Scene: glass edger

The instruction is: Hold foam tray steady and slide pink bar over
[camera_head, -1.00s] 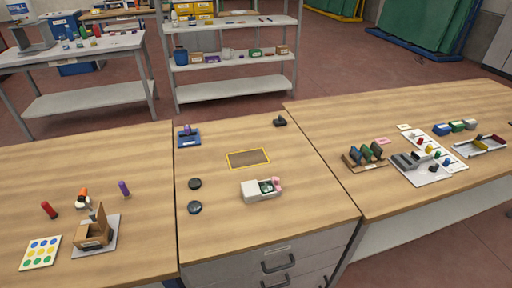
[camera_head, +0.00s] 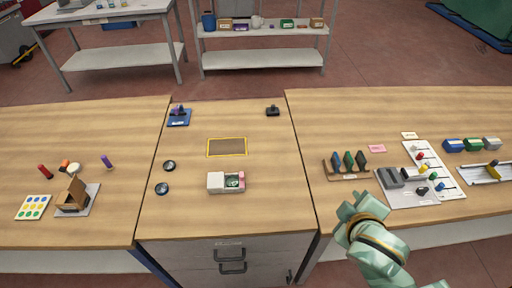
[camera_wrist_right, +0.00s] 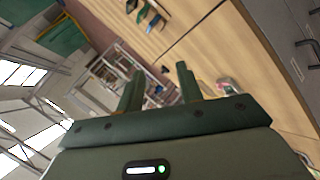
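The white foam tray (camera_head: 215,183) sits on the middle wooden table, with a small green-and-white patterned thing in its opening. The pink bar (camera_head: 241,180) is at the tray's right end; I cannot tell exactly how it meets the tray. My right gripper (camera_head: 354,205) is above the front of the right table, well right of the tray and apart from it. In the right wrist view its two fingers (camera_wrist_right: 158,76) stand apart with nothing between them. A small pinkish thing, likely the tray's pink end (camera_wrist_right: 226,83), shows beyond the right finger. My left gripper is out of view.
A yellow-edged brown rectangle (camera_head: 227,147) lies behind the tray. Two dark round pieces (camera_head: 165,178) lie to its left. A wooden rack (camera_head: 347,168) and a white board (camera_head: 422,190) with small parts are on the right table.

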